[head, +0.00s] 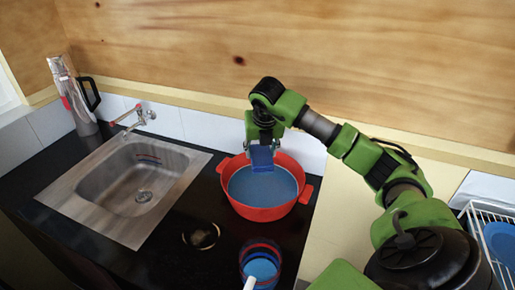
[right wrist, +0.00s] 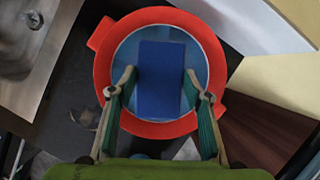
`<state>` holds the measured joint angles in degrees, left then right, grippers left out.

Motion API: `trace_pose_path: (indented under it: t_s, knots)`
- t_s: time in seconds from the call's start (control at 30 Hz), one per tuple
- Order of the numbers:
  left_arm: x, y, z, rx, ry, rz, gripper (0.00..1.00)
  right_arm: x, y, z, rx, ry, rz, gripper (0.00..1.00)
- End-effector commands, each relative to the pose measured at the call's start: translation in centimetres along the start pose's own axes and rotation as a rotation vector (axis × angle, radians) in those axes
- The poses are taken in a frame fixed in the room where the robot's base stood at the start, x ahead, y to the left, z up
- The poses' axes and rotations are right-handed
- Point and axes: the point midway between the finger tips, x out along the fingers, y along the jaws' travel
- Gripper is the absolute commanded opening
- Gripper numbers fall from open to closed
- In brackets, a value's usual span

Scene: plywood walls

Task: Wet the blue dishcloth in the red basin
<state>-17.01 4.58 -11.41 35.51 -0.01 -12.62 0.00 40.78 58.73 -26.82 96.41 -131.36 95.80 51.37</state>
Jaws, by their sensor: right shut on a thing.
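The red basin (head: 268,213) stands on the black counter, to the right of the sink, with blue-grey water in it. My right gripper (head: 262,146) is above the basin's back part, pointing down, and shut on the blue dishcloth (head: 262,160). The right wrist view shows the dishcloth (right wrist: 160,75) as a flat blue rectangle between the fingers (right wrist: 160,88), inside the outline of the red basin rim (right wrist: 103,72). I cannot tell whether its lower edge touches the water. My left gripper is not in view.
A steel sink (head: 95,212) with a red-handled tap (head: 140,117) is at the left. A grey jug (head: 76,100) stands in the back left corner. A blue-and-red cup (head: 260,262) is in front of the basin. A white rack (head: 482,222) with blue dishes is at the far right.

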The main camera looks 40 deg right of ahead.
Motion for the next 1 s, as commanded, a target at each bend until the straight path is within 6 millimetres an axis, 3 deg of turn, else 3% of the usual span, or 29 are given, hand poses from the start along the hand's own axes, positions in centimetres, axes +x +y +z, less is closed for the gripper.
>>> trace_pose_path:
  t_s: [0.57,1.0]
  knots:
    - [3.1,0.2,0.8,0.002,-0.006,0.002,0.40,4.6,0.0,-2.0,0.000,0.001,0.000,0.28]
    - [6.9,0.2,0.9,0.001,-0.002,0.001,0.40,8.8,0.0,-3.7,0.000,0.000,0.000,0.28]
